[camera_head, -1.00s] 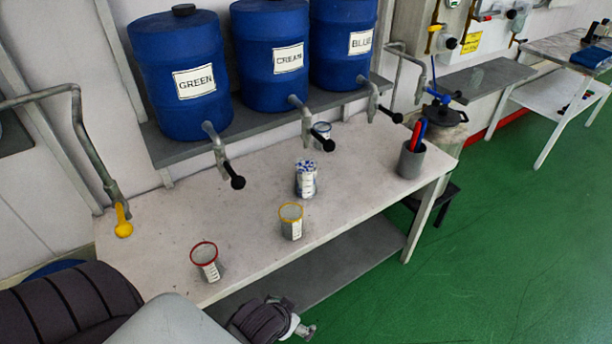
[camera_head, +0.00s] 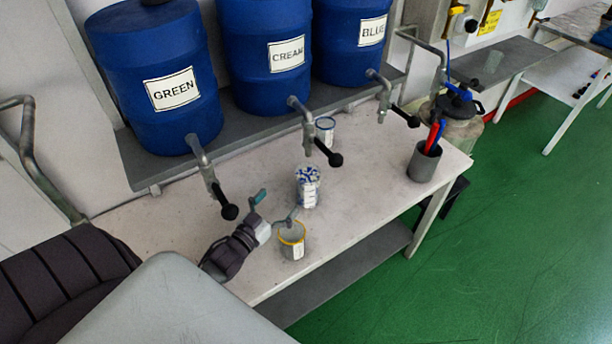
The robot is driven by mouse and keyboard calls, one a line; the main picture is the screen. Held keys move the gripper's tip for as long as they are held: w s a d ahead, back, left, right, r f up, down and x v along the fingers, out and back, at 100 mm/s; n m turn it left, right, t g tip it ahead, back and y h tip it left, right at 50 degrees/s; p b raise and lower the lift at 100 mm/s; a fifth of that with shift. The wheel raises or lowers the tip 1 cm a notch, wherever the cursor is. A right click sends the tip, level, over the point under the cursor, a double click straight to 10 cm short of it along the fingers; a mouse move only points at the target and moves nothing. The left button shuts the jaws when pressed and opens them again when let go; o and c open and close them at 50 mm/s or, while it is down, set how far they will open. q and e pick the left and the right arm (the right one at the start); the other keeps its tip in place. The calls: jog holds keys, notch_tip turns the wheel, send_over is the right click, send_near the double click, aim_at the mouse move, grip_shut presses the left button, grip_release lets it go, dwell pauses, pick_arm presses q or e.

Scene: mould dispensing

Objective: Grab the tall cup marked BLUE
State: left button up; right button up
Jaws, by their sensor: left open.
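Three cups show on the bench. A clear cup with a blue rim (camera_head: 325,131) stands at the back, under the middle taps. A clear container full of blue and white pieces (camera_head: 308,188) stands in the middle. A yellow-rimmed cup (camera_head: 292,242) stands near the front edge. The small labels are too small to read, so I cannot tell which is marked BLUE. My left gripper (camera_head: 276,209) is open and empty, left of the filled container; one finger overlaps the yellow rim in the picture, and I cannot tell if they touch. My right gripper is out of view.
Blue barrels labelled GREEN (camera_head: 172,92), CREAM (camera_head: 287,57) and BLUE (camera_head: 372,32) stand on a shelf, their black-handled taps hanging over the bench (camera_head: 375,165). A grey holder with red and blue tools (camera_head: 424,163) stands at the bench's right end.

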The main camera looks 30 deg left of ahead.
aim_at(300, 181)
pick_arm(q)
jog(key=w+b, duration=0.1)
jog(key=w, duration=0.1)
jog(key=w+b, duration=0.1)
jog(key=w, duration=0.1)
jog(key=w+b, duration=0.1)
jog(key=w, duration=0.1)
jog(key=shift+w+d+r, duration=0.15)
jog(key=shift+d+r, duration=0.05)
jog(key=shift+d, duration=0.15)
jog(key=shift+w+b, duration=0.4)
jog(key=shift+w, duration=0.6)
jog(key=w+b, duration=0.2)
jog(key=w, duration=0.1)
jog(key=shift+w, duration=0.4)
jog(key=shift+w+a, duration=0.1)
jog(key=shift+w, duration=0.25)
jog(key=shift+r, duration=0.15)
jog(key=shift+c, duration=1.4)
jog(key=c, duration=1.4)
jog(key=shift+r, duration=0.1)
jog(key=shift+c, duration=0.7)
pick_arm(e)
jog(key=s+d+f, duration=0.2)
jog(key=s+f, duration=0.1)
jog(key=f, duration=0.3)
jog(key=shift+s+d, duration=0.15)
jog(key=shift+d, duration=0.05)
